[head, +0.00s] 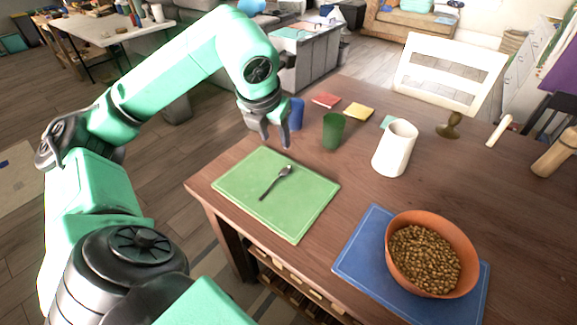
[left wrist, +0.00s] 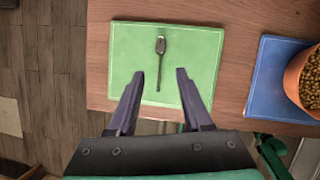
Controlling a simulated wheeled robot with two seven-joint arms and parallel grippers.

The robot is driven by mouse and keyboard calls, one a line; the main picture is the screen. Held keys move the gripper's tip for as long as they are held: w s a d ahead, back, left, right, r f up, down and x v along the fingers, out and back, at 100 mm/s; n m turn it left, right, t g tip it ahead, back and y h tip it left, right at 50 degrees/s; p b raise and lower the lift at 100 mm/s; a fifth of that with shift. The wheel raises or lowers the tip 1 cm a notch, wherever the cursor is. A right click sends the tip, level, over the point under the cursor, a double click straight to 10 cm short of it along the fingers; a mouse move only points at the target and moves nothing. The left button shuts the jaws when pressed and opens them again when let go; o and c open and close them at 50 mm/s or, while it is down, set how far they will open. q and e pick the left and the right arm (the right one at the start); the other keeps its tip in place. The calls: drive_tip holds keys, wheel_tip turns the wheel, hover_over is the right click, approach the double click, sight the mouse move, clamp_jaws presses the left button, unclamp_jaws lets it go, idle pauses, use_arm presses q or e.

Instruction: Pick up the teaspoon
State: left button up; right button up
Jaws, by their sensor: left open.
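The teaspoon (head: 276,181) is small and dark metal. It lies flat on a green mat (head: 304,211) near the table's left front corner. My left gripper (head: 275,143) is open and empty, above the table at the mat's far edge, apart from the spoon. In the left wrist view the teaspoon (left wrist: 160,62) lies on the green mat (left wrist: 199,60), beyond and between the open fingertips of my left gripper (left wrist: 159,74). My right gripper is in neither view.
A blue cup (head: 296,114) and a green cup (head: 333,131) stand close behind my left gripper. A white vase (head: 395,148) stands to the right. An orange bowl (head: 463,240) of brown pellets sits on a blue mat (head: 357,253). Bare wood lies between the mats.

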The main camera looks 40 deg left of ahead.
use_arm(q)
wheel_tip(320, 180, down, 2)
drive_tip(key=b, duration=0.1)
approach(285, 171)
drive_tip(key=x, duration=0.8)
drive_tip(key=shift+r, duration=0.1)
clamp_jaws()
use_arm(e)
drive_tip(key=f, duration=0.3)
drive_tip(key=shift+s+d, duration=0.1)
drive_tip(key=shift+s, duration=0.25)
